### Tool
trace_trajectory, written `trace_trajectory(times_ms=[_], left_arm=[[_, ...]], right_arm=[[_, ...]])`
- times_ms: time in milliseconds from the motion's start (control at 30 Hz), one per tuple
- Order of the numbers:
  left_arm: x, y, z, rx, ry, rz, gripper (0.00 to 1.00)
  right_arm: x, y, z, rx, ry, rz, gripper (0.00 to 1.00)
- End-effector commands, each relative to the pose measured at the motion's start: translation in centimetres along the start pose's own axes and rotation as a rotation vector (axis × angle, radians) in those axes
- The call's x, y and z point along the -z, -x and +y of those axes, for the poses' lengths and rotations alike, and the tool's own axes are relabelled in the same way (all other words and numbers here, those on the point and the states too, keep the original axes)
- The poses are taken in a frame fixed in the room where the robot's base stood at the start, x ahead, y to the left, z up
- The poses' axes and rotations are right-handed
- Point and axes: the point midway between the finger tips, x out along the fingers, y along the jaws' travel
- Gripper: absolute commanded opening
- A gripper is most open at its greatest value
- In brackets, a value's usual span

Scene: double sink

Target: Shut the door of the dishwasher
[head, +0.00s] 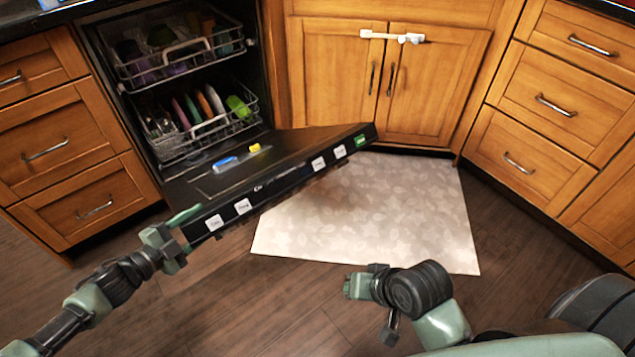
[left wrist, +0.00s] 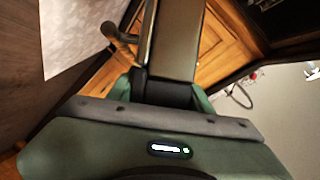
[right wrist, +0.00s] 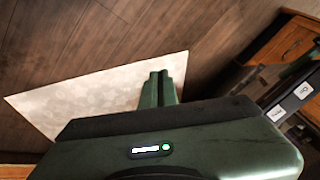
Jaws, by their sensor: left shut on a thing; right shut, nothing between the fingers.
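The dishwasher door (head: 290,165) is swung down and open, tilted out over the floor, with a black labelled strip along its outer edge. My left gripper (head: 187,222) is at the near left corner of the door, shut on its edge. The door fills the middle of the left wrist view (left wrist: 172,50), between my left fingers. My right gripper (head: 350,286) is shut and empty, over the floor to the right of the door. Its closed fingers show in the right wrist view (right wrist: 158,88). The door's labelled strip also shows there (right wrist: 290,98).
The upper rack (head: 180,60) and lower rack (head: 205,125) hold several dishes inside the dishwasher. A blue item (head: 225,163) and a yellow item (head: 254,148) lie on the door's inner face. A pale mat (head: 400,210) covers the floor. Wooden drawers (head: 75,165) stand left.

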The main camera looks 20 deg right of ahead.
Motion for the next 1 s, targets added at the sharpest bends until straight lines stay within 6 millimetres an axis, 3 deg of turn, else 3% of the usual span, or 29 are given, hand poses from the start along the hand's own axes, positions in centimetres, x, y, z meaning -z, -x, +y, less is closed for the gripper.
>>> trace_trajectory(times_ms=[100, 300, 600, 800, 1000], left_arm=[[-0.1, 0.0, -0.1, 0.002, -0.002, -0.001, 0.0], [-0.1, 0.0, -0.1, 0.002, -0.002, -0.002, 0.0], [-0.1, 0.0, -0.1, 0.001, -0.002, -0.002, 0.0], [-0.1, 0.0, -0.1, 0.001, -0.002, -0.002, 0.0], [-0.1, 0.0, -0.1, 0.001, -0.003, -0.002, 0.0]], right_arm=[[2.5, -2.0, -0.9, 0.115, -0.373, 0.022, 0.0], [7.5, -4.0, -1.8, 0.332, -1.031, 0.009, 0.0], [15.2, -4.9, -0.7, 0.679, -1.939, -0.137, 0.0], [17.9, -4.9, 0.6, 0.815, -2.248, -0.232, 0.0], [19.0, -5.6, 0.4, 0.848, -2.318, -0.261, 0.0]])
